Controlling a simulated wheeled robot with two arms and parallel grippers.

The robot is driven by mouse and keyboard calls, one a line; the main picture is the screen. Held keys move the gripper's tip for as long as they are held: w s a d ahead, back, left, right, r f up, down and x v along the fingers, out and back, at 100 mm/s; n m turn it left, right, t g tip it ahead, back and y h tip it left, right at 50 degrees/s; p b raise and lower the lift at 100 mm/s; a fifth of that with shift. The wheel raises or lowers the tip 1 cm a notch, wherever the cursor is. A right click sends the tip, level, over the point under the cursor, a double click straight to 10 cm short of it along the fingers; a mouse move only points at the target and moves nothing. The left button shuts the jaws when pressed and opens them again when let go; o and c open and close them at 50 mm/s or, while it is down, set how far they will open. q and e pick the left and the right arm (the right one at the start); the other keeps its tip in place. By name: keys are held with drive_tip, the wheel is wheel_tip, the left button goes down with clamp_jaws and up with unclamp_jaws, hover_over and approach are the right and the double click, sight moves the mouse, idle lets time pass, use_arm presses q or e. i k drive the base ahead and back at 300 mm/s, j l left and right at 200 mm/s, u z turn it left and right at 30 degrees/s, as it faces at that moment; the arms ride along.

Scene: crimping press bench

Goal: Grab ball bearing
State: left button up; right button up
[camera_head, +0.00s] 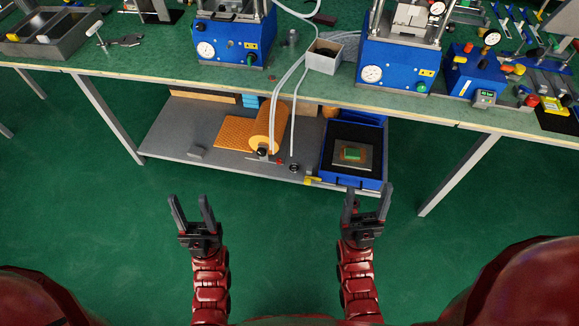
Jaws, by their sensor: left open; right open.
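I cannot make out a ball bearing for certain; parts on the bench are small at this distance. A small grey metal piece (292,38) stands on the green bench top (150,66) between the two blue presses; I cannot tell what it is. My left gripper (190,203) is open and empty, over the floor in front of the bench. My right gripper (368,193) is open and empty, just in front of the blue crate on the lower shelf. Both grippers are apart from the bench objects.
A left blue press (232,42) and a right blue press (392,72) stand on the bench, with a small white box (324,56) between. A grey tray (62,46) is at far left. Below, the grey shelf (165,142) holds an orange roll (272,122) and a blue crate (351,181).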

sight(295, 171)
drive_tip(key=i+l+u, duration=0.15)
drive_tip(key=l, duration=0.3)
drive_tip(key=i+l+u, duration=0.2)
drive_tip(key=l, duration=0.3)
drive_tip(key=l+u, duration=0.15)
drive_tip(key=l, duration=0.3)
drive_tip(key=i+l+u, duration=0.2)
drive_tip(key=l, duration=0.35)
drive_tip(key=k+j, duration=0.05)
drive_tip(key=k, duration=0.05)
